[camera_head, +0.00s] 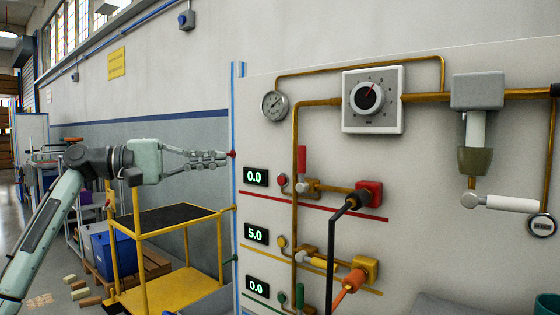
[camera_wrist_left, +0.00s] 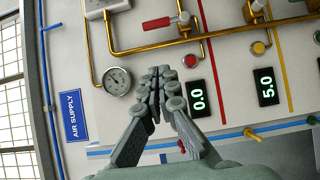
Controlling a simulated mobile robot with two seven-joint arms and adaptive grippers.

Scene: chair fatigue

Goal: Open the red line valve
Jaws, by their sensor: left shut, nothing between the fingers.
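The red line valve has a red handle (camera_head: 301,160) that stands upright above its brass body (camera_head: 311,187), across the horizontal branch pipe. The handle also shows in the left wrist view (camera_wrist_left: 157,23), beyond my fingertips. The red line's display (camera_head: 256,177) reads 0.0, with a red button (camera_head: 282,180) beside it. My left gripper (camera_head: 224,158) is shut and empty, pointing right near the panel's left edge, to the left of the handle. In the left wrist view its fingers (camera_wrist_left: 160,78) are together in front of the panel and seem apart from the valve. My right gripper is out of view.
A round gauge (camera_head: 275,106) and dial box (camera_head: 373,99) sit above the valve. A red outlet block (camera_head: 369,194) with a black hose (camera_head: 340,215) is to its right. A yellow line (camera_head: 307,252), reading 5.0, runs below. A yellow cart (camera_head: 160,215) stands under my left arm.

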